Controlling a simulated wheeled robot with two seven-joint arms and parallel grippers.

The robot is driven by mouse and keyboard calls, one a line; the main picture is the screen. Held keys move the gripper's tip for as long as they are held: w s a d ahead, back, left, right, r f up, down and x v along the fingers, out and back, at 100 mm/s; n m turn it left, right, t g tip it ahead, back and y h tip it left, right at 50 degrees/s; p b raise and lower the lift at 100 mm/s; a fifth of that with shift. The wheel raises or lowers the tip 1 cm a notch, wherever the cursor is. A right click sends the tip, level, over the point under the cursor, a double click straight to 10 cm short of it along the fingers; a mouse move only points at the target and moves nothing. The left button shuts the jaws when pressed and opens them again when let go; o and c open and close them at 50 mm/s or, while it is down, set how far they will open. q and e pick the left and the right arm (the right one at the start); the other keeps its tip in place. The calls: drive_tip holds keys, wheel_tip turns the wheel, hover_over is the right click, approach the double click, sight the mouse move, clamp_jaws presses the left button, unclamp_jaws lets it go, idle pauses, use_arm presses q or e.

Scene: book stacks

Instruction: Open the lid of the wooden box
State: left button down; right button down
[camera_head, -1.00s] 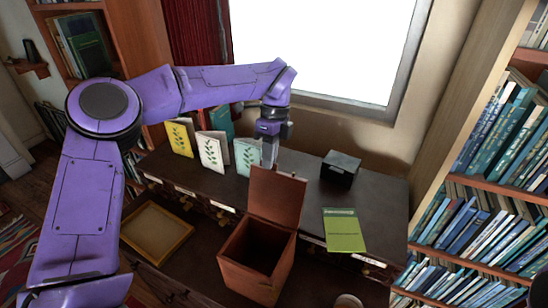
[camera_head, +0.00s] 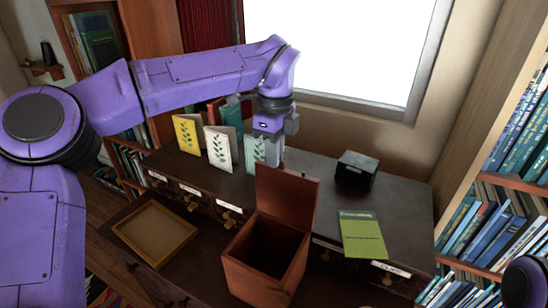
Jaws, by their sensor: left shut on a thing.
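The reddish-brown wooden box (camera_head: 250,273) stands on the dark desk in the lower middle of the head view. Its mouth is open and its inside looks dark and empty. Its lid (camera_head: 286,197) stands up at the box's back edge, roughly upright. My left gripper (camera_head: 268,153) reaches in from the left, points down and is shut at the lid's top edge. Its fingertips are partly hidden behind the lid. My right gripper is out of view.
Three upright cards or booklets, yellow (camera_head: 187,134), white (camera_head: 218,148) and pale green (camera_head: 254,150), stand behind the box. A black box (camera_head: 356,170) and a green booklet (camera_head: 362,234) lie to the right. An empty wooden tray (camera_head: 156,233) is at left. Bookshelves flank both sides.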

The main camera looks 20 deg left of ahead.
use_arm(q)
drive_tip(key=shift+s, duration=0.1)
drive_tip(key=c, duration=1.2)
unclamp_jaws()
drive_tip(key=shift+c, duration=0.2)
wheel_tip(320, 180, up, 10)
drive_tip(key=shift+r+p, duration=0.25)
drive_tip(key=shift+p, duration=0.2)
